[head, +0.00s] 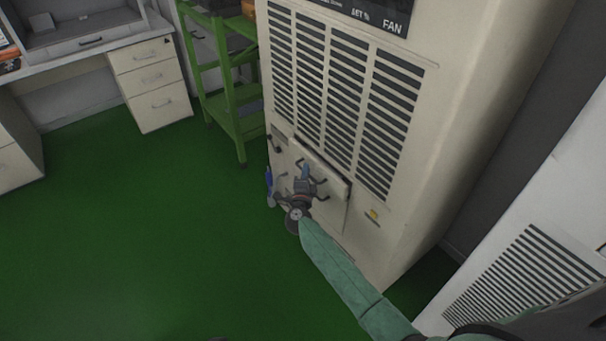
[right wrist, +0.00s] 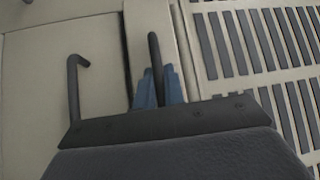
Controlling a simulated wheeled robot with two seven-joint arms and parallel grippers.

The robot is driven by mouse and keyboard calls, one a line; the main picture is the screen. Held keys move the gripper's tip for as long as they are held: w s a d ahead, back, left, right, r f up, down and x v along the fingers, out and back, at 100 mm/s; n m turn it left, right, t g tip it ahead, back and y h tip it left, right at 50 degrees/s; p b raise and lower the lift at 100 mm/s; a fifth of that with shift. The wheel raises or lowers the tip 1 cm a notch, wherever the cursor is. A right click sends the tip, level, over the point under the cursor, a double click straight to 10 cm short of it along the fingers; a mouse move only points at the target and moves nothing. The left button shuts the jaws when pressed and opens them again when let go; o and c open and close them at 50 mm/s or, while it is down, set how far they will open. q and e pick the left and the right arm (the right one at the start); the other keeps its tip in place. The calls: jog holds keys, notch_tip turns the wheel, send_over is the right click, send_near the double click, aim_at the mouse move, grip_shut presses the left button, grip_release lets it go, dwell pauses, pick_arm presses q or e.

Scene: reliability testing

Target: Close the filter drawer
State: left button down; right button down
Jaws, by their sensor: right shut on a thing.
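The filter drawer (head: 333,205) is a cream panel low on the front of the tall cream cabinet, below its vent slats. It stands slightly proud of the cabinet, with a dark gap along its upper edge. It carries dark bar handles. My right gripper (head: 306,172) is at the drawer front, its blue fingers shut on a dark handle. In the right wrist view the blue fingertips (right wrist: 158,86) close around the upright dark handle (right wrist: 154,55). A second dark hooked handle (right wrist: 74,90) stands free to the left. The gripper body hides part of the drawer front. My left gripper does not show.
The tall cabinet (head: 430,130) fills the middle right. A green cart (head: 235,125) stands behind it to the left, and a white drawer unit (head: 152,85) is farther left. A white vented box (head: 520,265) is at the lower right. The green floor (head: 150,230) is clear.

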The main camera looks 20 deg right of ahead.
jog(key=shift+w+d, duration=0.25)
jog(key=shift+d, duration=0.35)
jog(key=shift+w+d, duration=0.2)
jog(key=shift+d, duration=0.35)
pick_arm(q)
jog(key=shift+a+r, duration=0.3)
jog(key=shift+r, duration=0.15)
pick_arm(e)
jog(key=c, duration=1.5)
grip_release()
jog(key=shift+d, duration=0.1)
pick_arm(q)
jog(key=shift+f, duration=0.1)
pick_arm(e)
jog(key=shift+f, duration=0.1)
